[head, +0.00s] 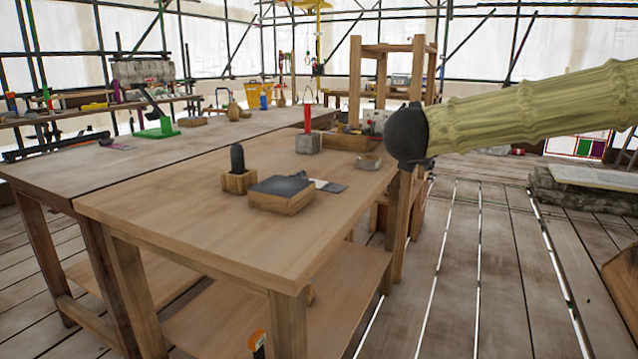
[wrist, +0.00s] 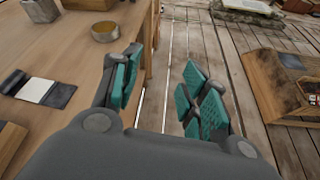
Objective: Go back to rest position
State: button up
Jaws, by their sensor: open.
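My gripper (wrist: 165,92) shows in the wrist view with its teal-padded fingers spread apart and nothing between them. It hangs beside the right edge of the wooden workbench, over the plank floor. In the head view my arm, in a yellowish ribbed sleeve, reaches in from the right and ends in a dark joint near the bench's right edge. My gripper's fingers are hidden in the head view. The near workbench (head: 190,215) stands at the centre of that view.
On the bench are a wooden block with a dark slab (head: 282,192), a dark rounded tool in a wooden holder (head: 238,180), a red-topped grey block (head: 308,141) and a small round tin (head: 368,162). A wooden crate (wrist: 285,85) lies at right. Plank floor (head: 470,270) beside the bench is open.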

jog(key=s+a+f+n+g+y, duration=0.15)
jog(key=f+n, duration=0.65)
jog(key=f, duration=1)
jog(key=s+a+f+n+y, duration=0.1)
jog(key=s+a+f+n, duration=0.15)
jog(key=f+n, duration=1)
jog(key=s+f+n+g+y, duration=0.1)
jog(key=s+f+n+g, duration=0.15)
jog(key=s+f, duration=0.6)
jog(key=s+f+n+g, duration=0.1)
jog(key=s+f+n, duration=0.35)
jog(key=f, duration=0.75)
jog(key=s+f+n+g+y, duration=0.1)
jog(key=s+f+n+g, duration=0.15)
jog(key=s+f, duration=0.6)
jog(key=s+d+f+n+g, duration=0.2)
jog(key=s+f+n, duration=0.2)
jog(key=s, duration=0.4)
jog(key=s+d+f+n+g, duration=0.1)
jog(key=s+f+n, duration=0.3)
jog(key=s, duration=0.5)
jog(key=s+d+f+n+g, duration=0.2)
jog(key=s+f+n, duration=0.2)
jog(key=s, duration=0.4)
notch_tip(320, 180, up, 33)
jog(key=p, duration=3.2)
jog(key=shift+f+n+p, duration=0.15)
jog(key=shift+n+p, duration=0.15)
